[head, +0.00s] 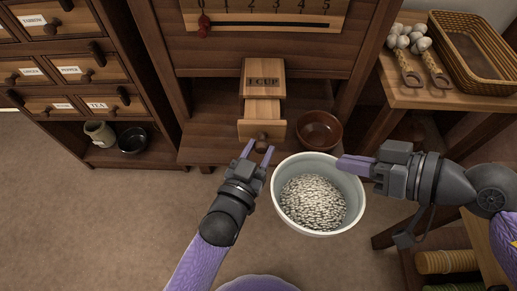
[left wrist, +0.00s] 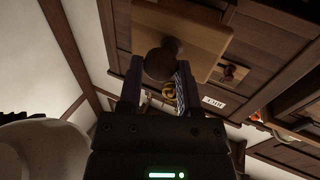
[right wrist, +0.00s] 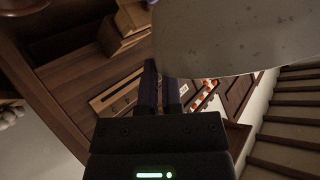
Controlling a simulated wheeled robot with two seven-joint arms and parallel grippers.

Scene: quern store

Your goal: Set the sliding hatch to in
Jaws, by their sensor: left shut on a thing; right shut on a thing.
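The sliding hatch (head: 262,108) is a light wooden slide jutting out toward me from under the block marked "1 CUP" (head: 264,69). Its round dark knob (head: 262,139) is on the front face. My left gripper (head: 258,151) is shut on the knob, which shows between its fingers in the left wrist view (left wrist: 160,64). My right gripper (head: 343,163) is shut on the rim of a pale bowl (head: 290,219) full of light grains. The bowl's outer wall fills the top of the right wrist view (right wrist: 235,35). The fingertips on the rim are partly hidden there.
An empty brown bowl (head: 320,131) stands on the wooden ledge (head: 205,143), right of the hatch. A scale with a red pointer (head: 204,27) is above. Drawers (head: 55,71) stand at the left.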

